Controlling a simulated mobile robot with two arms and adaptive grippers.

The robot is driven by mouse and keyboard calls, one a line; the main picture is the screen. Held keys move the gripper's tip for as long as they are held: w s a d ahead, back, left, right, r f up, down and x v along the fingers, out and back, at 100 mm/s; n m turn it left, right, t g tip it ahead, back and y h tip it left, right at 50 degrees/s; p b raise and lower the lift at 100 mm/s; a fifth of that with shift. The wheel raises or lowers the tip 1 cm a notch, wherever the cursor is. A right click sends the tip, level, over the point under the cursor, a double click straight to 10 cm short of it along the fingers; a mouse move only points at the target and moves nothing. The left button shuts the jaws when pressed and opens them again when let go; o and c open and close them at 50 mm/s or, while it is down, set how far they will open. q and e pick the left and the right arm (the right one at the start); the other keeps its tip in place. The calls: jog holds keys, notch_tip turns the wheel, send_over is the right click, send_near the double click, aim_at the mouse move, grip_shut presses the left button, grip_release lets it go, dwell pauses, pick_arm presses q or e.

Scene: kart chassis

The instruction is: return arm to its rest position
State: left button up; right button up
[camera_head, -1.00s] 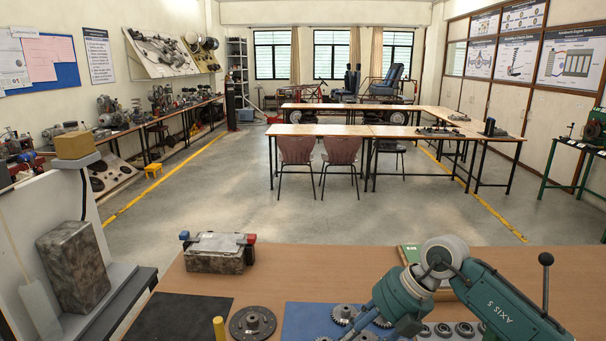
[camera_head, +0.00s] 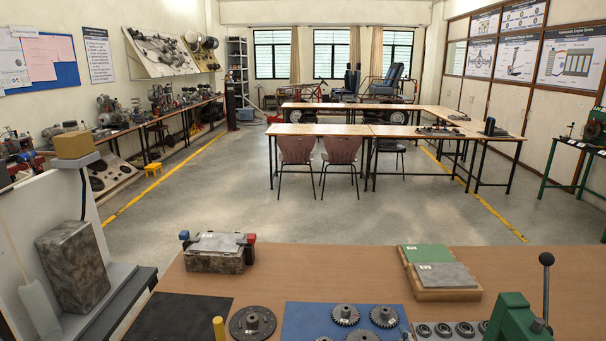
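Neither of my arms shows in the head view now, and neither gripper is in view. The wooden workbench (camera_head: 330,268) in front of me is clear of my arms. On it, a blue mat (camera_head: 300,327) carries several metal gears (camera_head: 345,315). A dark round flanged part (camera_head: 253,322) lies just left of the mat.
A battery-like block (camera_head: 214,258) stands at the bench's back left. A black mat (camera_head: 180,318) lies in front of it. Wooden blocks with green and grey tops (camera_head: 446,276) lie at the right. A green tool with a lever (camera_head: 515,318) stands at the right front.

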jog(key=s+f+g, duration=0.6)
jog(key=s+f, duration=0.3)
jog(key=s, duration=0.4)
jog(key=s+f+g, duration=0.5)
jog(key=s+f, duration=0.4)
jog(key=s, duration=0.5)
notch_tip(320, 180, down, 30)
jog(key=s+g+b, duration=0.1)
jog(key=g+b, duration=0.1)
jog(key=b, duration=0.3)
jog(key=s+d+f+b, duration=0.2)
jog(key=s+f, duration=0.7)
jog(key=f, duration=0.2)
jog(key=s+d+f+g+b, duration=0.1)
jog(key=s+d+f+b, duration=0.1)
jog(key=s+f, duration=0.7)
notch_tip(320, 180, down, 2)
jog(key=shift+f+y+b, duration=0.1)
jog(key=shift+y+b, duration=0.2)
jog(key=shift+b, duration=0.2)
